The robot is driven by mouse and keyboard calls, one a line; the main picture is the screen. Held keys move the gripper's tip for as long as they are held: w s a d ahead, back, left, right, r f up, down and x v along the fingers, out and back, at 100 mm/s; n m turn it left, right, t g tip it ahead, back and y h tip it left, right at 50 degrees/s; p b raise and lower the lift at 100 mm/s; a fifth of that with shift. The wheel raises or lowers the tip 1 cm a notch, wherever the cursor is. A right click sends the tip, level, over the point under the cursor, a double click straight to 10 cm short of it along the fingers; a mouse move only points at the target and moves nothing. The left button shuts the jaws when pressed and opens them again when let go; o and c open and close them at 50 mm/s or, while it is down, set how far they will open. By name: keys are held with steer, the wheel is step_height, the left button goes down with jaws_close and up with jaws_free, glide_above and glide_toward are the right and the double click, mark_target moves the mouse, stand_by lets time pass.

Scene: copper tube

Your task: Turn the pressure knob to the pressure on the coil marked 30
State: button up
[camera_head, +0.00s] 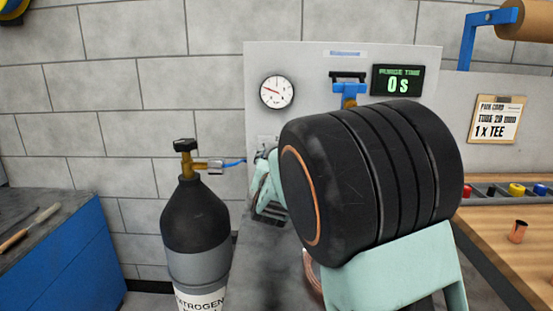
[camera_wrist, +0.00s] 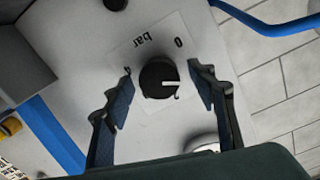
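The black round pressure knob (camera_wrist: 158,76) with a white pointer line sits on a pale plate marked "bar" and "0" in the wrist view. My gripper (camera_wrist: 160,72) is open, with one finger on each side of the knob and a gap visible on both sides. In the head view my gripper (camera_head: 264,182) is at the panel's lower left, and my arm hides the knob. The round gauge (camera_head: 277,92) has a red needle pointing to the left. A copper coil (camera_head: 313,278) shows only partly behind my arm; no marking on it is readable.
A nitrogen cylinder (camera_head: 195,235) with a valve and blue hose stands left of my gripper. The grey panel (camera_head: 310,60) carries a blue valve (camera_head: 349,92) and a display (camera_head: 398,81) reading 0 s. A wooden bench (camera_head: 490,245) with a copper fitting (camera_head: 517,232) is at right.

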steer(key=s, duration=1.2)
steer(key=shift+a+r, duration=0.15)
steer(key=shift+r, duration=0.1)
